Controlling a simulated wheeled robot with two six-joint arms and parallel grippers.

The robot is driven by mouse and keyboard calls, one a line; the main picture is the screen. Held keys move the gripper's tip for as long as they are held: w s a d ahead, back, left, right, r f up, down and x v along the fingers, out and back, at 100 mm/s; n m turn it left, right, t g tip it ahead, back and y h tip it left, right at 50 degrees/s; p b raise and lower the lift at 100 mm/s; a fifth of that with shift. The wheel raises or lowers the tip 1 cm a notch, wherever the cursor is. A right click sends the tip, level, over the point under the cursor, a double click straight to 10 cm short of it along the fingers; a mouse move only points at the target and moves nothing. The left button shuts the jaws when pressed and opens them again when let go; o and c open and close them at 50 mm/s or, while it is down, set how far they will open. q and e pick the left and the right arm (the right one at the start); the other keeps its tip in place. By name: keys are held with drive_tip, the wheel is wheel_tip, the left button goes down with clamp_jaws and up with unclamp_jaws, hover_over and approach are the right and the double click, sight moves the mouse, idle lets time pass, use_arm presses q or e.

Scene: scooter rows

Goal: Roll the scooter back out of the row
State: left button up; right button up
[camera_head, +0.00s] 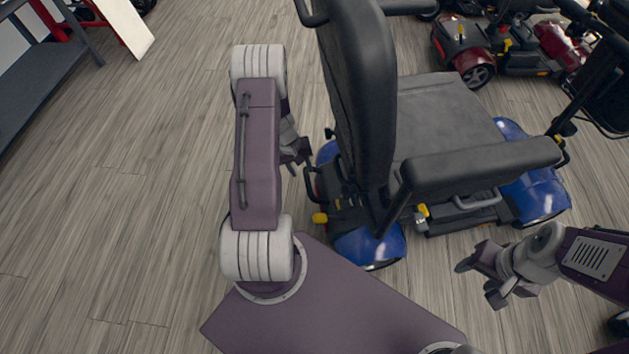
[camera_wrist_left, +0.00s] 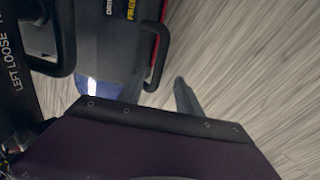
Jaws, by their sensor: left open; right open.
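The scooter (camera_head: 445,120) has a black seat, dark armrests and blue body panels. It stands just in front of me, its seat back toward my left arm. My left gripper (camera_head: 298,160) is open beside the scooter's rear, left of the seat back. In the left wrist view, a black loop handle with a red edge (camera_wrist_left: 158,55) is close to the fingers, with no finger seen closed around it. Labels on the scooter's dark cover read "DRIVE" and "FREE". My right gripper (camera_head: 476,281) is open and empty, in front of the scooter's near side and apart from it.
A dark red scooter (camera_head: 462,45) stands at the upper right, with more red bodywork beside it. A dark shelf (camera_head: 45,75) is at the upper left, near a white panel (camera_head: 125,25). The wood-look floor (camera_head: 130,200) on the left is clear.

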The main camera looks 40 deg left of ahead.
sight(307, 183)
use_arm(q)
drive_tip(key=f+b, duration=0.1)
drive_tip(key=f, duration=0.1)
drive_tip(key=d+f+b, duration=0.1)
drive_tip(key=f+b, duration=0.1)
drive_tip(key=f, duration=0.1)
drive_tip(key=w+f+b, duration=0.1)
drive_tip(key=f+b, duration=0.1)
drive_tip(key=f, duration=0.1)
drive_tip(key=shift+d+f, duration=0.15)
drive_tip(key=shift+f, duration=0.1)
clamp_jaws()
idle(1.1)
